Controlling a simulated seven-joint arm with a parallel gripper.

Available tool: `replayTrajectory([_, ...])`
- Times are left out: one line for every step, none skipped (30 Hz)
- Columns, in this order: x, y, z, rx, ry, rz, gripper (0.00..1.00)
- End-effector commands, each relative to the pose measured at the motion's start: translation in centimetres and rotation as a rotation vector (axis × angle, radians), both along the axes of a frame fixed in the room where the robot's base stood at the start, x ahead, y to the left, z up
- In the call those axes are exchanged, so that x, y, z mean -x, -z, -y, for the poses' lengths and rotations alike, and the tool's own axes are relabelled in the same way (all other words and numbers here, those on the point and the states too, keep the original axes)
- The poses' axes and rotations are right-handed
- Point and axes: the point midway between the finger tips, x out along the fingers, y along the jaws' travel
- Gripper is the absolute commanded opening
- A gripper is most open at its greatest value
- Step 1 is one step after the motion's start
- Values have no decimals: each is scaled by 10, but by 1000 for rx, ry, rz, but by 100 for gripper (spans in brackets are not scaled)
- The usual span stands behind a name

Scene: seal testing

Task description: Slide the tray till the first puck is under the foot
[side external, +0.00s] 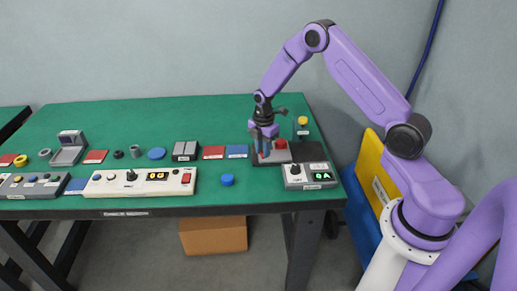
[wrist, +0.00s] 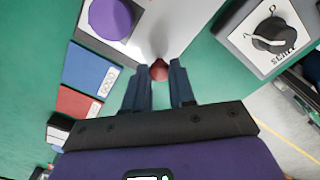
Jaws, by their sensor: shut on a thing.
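My gripper (side external: 262,155) is low over the grey test station at the right end of the green table. In the wrist view its two dark blue fingers (wrist: 160,78) are close together around a small red knob (wrist: 159,70), with a pale grey plate beyond it. I cannot tell for sure whether the knob belongs to the tray. A red round part (side external: 281,143) shows beside my gripper on the station. The foot and the first puck cannot be clearly made out; my gripper hides part of the station.
A box with a dial and a green display (side external: 309,176) stands in front of the station; its black dial (wrist: 272,35) is at right in the wrist view. A blue puck (side external: 227,180) lies near the front edge.

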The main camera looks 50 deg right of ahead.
Motion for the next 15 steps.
replayTrajectory([8, -1, 10, 0, 5, -3, 0])
replayTrajectory([13, -1, 15, 0, 6, -2, 0])
replayTrajectory([19, -1, 20, 0, 6, -2, 0])
replayTrajectory([23, -1, 25, 0, 6, -1, 0])
replayTrajectory([28, -1, 30, 0, 7, -2, 0])
replayTrajectory([34, -1, 36, 0, 7, -1, 0])
replayTrajectory([37, -1, 39, 0, 6, 0, 0])
replayTrajectory([41, -1, 43, 0, 6, 0, 0])
replayTrajectory([45, -1, 46, 0, 5, -1, 0])
replayTrajectory([47, -1, 48, 1, 4, 0, 0])
replayTrajectory([49, -1, 50, 1, 4, 1, 0])
replayTrajectory([51, -1, 52, 1, 4, 1, 0])
replayTrajectory([52, -1, 53, 1, 4, 1, 0])
replayTrajectory([52, -1, 53, 1, 4, 2, 0])
replayTrajectory([52, -1, 53, 1, 3, 2, 0])
